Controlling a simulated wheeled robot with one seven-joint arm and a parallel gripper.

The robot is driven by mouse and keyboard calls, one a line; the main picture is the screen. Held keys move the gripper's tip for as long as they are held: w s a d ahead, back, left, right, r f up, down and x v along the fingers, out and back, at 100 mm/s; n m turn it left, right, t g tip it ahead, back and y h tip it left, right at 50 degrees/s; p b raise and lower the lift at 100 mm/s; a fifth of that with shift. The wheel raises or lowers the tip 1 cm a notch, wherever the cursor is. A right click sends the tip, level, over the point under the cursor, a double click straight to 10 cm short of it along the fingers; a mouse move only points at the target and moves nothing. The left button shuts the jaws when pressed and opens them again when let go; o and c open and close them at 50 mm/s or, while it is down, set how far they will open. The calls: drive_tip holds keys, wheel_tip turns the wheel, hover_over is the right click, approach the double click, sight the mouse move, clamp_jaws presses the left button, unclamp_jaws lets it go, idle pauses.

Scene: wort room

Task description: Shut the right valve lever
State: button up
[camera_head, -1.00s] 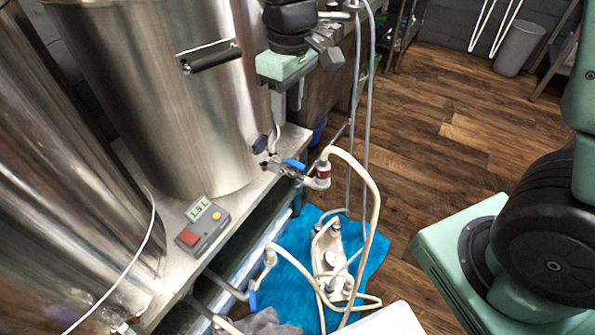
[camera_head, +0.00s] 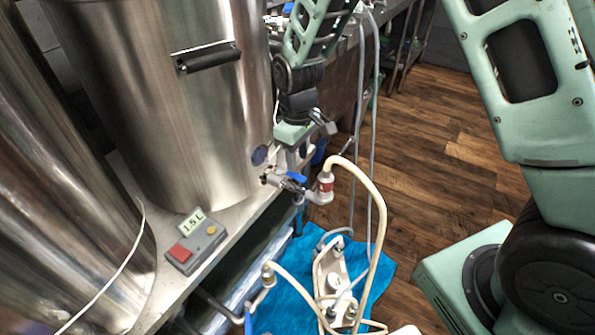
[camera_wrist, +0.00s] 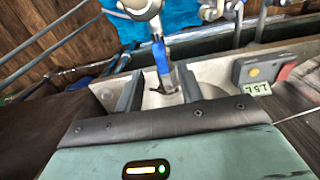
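The right valve (camera_head: 322,190) sits low on the steel kettle (camera_head: 165,95), with a hose on its outlet. Its blue lever (camera_head: 296,178) points back from the valve toward the kettle side. In the wrist view the blue lever (camera_wrist: 161,58) lies ahead of the gap between my fingers. My gripper (camera_wrist: 159,80) is open, one finger on each side of the lever's line, with no clear contact. In the head view my gripper (camera_head: 294,150) is just above and behind the valve, its fingertips partly hidden.
A grey box (camera_head: 195,242) with a red button and a 1.5 L display stands on the bench. Another valve (camera_head: 268,276) with a blue lever is lower down. A pump (camera_head: 335,275) and hoses lie on a blue cloth (camera_head: 290,310). The wooden floor right is mostly clear.

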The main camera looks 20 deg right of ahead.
sight(297, 176)
drive_tip(key=shift+f+b, duration=0.3)
drive_tip(key=shift+f, duration=2.05)
clamp_jaws()
